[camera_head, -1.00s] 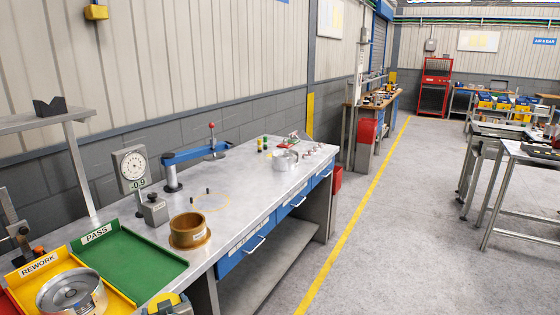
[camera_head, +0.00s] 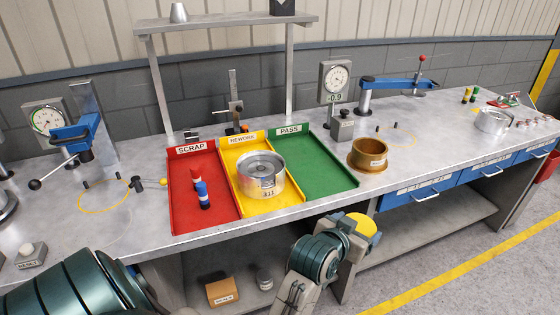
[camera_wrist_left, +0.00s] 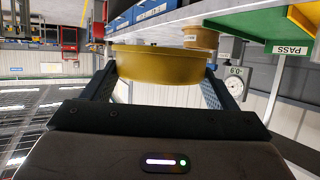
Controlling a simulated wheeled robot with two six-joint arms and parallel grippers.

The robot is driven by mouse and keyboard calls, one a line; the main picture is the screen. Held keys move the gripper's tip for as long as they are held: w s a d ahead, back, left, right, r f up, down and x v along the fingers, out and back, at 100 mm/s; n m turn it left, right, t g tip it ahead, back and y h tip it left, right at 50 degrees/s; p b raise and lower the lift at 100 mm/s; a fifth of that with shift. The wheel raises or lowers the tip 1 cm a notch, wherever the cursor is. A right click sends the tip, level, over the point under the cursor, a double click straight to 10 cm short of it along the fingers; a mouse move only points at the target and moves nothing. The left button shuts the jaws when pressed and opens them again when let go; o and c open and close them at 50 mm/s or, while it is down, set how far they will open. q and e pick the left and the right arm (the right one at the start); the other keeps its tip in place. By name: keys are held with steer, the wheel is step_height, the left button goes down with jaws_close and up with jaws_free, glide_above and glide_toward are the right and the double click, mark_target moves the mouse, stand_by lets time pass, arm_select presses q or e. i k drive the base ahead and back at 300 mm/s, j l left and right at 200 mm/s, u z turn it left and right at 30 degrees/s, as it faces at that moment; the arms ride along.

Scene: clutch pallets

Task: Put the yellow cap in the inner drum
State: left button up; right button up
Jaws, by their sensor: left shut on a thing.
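My left gripper (camera_head: 357,230) is shut on the yellow cap (camera_head: 363,223), a round disc held in front of the bench's front edge, right of the trays. In the left wrist view the cap (camera_wrist_left: 160,66) spans the space between the two dark fingers. A silver drum (camera_head: 260,183) marked with digits stands in the yellow REWORK tray. A brown ring-shaped drum (camera_head: 369,154) stands on the bench right of the PASS tray. Another silver drum (camera_head: 492,121) stands farther right. I cannot tell which is the inner drum. My right gripper is not in view.
The green PASS tray (camera_head: 325,178) is empty. A dial gauge (camera_head: 336,80) and a blue arm fixture (camera_head: 393,84) stand behind. Shelf space lies below the bench.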

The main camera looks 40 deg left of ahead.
mark_target(261, 168)
steer(key=i+l+u, duration=0.1)
steer(key=i, duration=0.4)
steer(key=i+l+u, duration=0.1)
steer(key=i, duration=0.4)
steer(key=u, duration=1.3)
